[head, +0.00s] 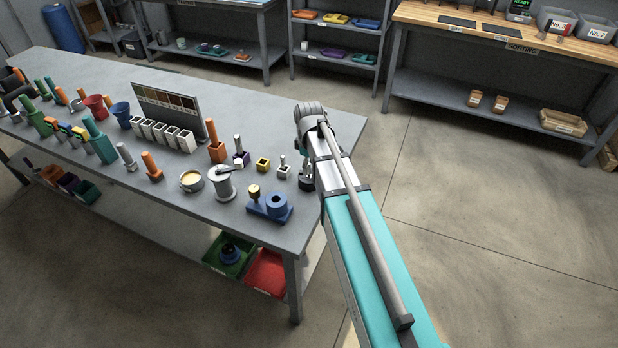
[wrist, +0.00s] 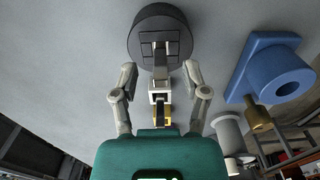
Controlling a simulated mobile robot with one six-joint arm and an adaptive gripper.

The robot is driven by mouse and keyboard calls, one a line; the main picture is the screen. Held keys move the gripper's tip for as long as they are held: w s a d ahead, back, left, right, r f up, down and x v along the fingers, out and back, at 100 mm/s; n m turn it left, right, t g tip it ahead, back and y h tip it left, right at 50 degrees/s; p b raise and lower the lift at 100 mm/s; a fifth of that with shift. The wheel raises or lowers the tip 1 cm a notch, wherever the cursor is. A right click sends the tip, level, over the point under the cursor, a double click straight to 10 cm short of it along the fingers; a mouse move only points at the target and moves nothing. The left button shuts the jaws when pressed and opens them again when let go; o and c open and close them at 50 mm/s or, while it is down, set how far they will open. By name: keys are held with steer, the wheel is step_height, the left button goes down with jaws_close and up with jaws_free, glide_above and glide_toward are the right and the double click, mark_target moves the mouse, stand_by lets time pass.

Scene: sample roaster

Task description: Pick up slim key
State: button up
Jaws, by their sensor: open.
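A narrow grey upright piece, which looks like the slim key (wrist: 160,68), shows between my fingers in the wrist view. It stands in line with a round black base (wrist: 146,22) that has lines on its top; I cannot tell whether they touch. My gripper (wrist: 160,75) is open, with one finger on each side of the piece and visible gaps. In the head view my gripper (head: 306,168) hangs low over the table's right end, above the black base (head: 307,184). My arm and gripper hide the slim key there.
The grey table (head: 240,100) holds a white block with a grey peg (head: 283,170), a yellow block (head: 263,163) and a blue fixture (head: 270,207) close left of my gripper. A grey spool (head: 222,185) stands farther left. The table's right edge is close.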

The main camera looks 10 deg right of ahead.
steer(key=shift+f+b, duration=0.65)
steer(key=shift+f, duration=0.3)
jaws_close()
